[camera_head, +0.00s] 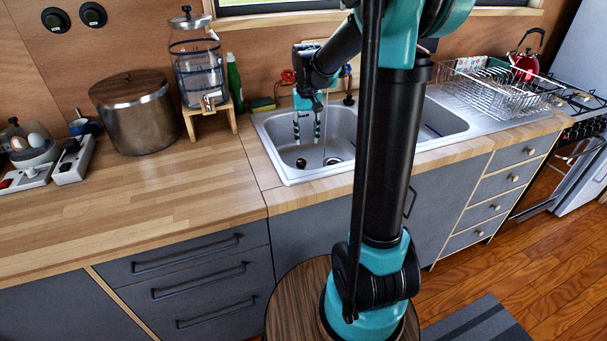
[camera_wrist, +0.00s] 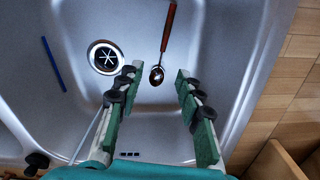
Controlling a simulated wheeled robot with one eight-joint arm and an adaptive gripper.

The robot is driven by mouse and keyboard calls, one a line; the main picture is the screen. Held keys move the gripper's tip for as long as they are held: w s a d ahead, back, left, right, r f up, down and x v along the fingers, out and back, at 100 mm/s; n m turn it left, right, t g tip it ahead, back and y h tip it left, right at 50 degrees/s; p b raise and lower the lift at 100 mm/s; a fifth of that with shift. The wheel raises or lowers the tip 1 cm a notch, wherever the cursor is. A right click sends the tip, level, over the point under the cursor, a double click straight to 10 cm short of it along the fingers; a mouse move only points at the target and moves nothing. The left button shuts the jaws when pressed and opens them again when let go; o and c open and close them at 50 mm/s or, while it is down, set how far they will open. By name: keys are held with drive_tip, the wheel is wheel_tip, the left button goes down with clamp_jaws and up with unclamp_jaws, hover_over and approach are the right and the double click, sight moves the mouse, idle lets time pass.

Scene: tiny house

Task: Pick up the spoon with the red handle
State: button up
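The spoon with the red-brown handle (camera_wrist: 168,28) lies on the sink floor in the wrist view, its shiny bowl (camera_wrist: 156,77) toward my gripper and its handle pointing away. In the head view a small dark shape (camera_head: 301,163) in the left basin appears to be its bowl; the handle is not visible there. My gripper (camera_wrist: 159,70) is open, its green-padded fingers spread on either side of the spoon's bowl in the picture. It holds nothing. In the head view my gripper (camera_head: 307,130) points down into the left basin, apparently above the spoon.
The sink (camera_head: 287,172) has raised walls around my gripper. A round drain (camera_wrist: 106,57) and a thin blue stick (camera_wrist: 53,64) lie left of the spoon in the wrist view. A water dispenser (camera_head: 197,75) and green bottle (camera_head: 235,85) stand behind left. The wooden counter (camera_head: 150,210) is largely clear in front.

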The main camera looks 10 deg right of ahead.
wheel_tip(320, 180, down, 9)
drive_tip(key=shift+f, duration=0.1)
drive_tip(key=shift+a+f, duration=0.2)
drive_tip(key=shift+f, duration=1.15)
drive_tip(key=shift+a+f, duration=0.2)
drive_tip(key=shift+f, duration=1.1)
clamp_jaws()
